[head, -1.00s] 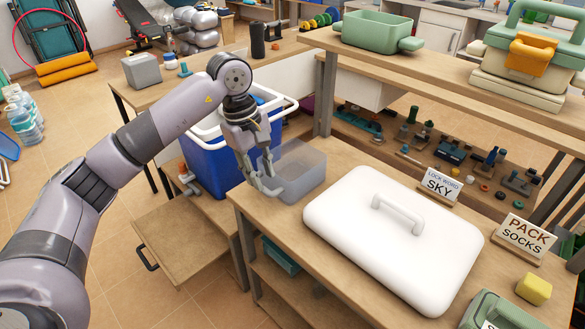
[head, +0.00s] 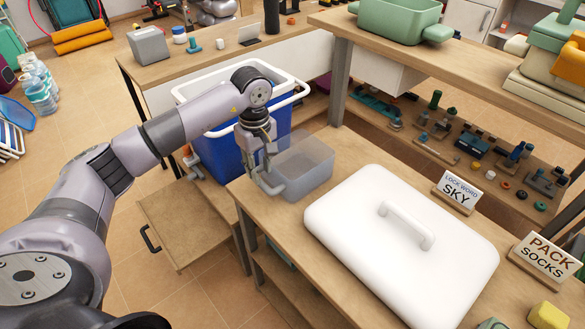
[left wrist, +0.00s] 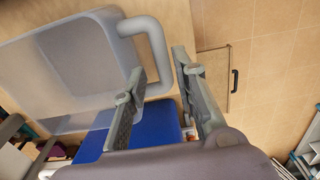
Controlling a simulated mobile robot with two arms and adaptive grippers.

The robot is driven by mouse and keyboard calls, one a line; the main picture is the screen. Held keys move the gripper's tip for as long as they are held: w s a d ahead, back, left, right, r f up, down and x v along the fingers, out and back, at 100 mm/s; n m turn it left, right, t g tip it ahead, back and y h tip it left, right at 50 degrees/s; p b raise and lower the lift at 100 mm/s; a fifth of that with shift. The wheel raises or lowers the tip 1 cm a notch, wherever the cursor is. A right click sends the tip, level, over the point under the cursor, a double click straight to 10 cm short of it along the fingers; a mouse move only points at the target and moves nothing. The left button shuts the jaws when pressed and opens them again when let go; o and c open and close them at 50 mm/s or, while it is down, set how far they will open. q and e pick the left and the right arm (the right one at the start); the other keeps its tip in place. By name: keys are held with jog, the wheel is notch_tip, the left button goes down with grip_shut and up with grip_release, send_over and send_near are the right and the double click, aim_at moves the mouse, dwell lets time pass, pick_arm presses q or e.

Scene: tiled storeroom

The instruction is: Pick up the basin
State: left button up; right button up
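The basin (head: 305,168) is a translucent grey open tub with a looped handle, standing at the left end of the wooden workbench. It also fills the upper left of the left wrist view (left wrist: 75,65), with its pale handle (left wrist: 158,60) beside it. My left gripper (head: 264,182) points down at the basin's left handle. In the left wrist view its two fingers (left wrist: 162,75) are apart, with the outer bar of the handle appearing between their tips. I cannot tell whether they touch it. My right gripper is not in view.
A blue bin (head: 225,150) with a white rim stands behind my left gripper. Signs (head: 455,192) and a green pot (head: 398,18) on a raised shelf are farther right.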

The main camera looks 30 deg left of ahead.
aim_at(261, 184)
pick_arm(q)
jog(key=shift+f, duration=1)
notch_tip(261, 184, down, 4)
jog(key=shift+s+r+p, duration=0.1)
jog(key=shift+r+p, duration=0.1)
jog(key=shift+p, duration=0.5)
jog(key=shift+a+f, duration=0.1)
jog(key=shift+f, duration=0.4)
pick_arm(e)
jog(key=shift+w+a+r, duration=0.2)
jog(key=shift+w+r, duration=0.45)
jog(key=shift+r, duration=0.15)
pick_arm(q)
jog(key=shift+c, duration=0.6)
grip_shut()
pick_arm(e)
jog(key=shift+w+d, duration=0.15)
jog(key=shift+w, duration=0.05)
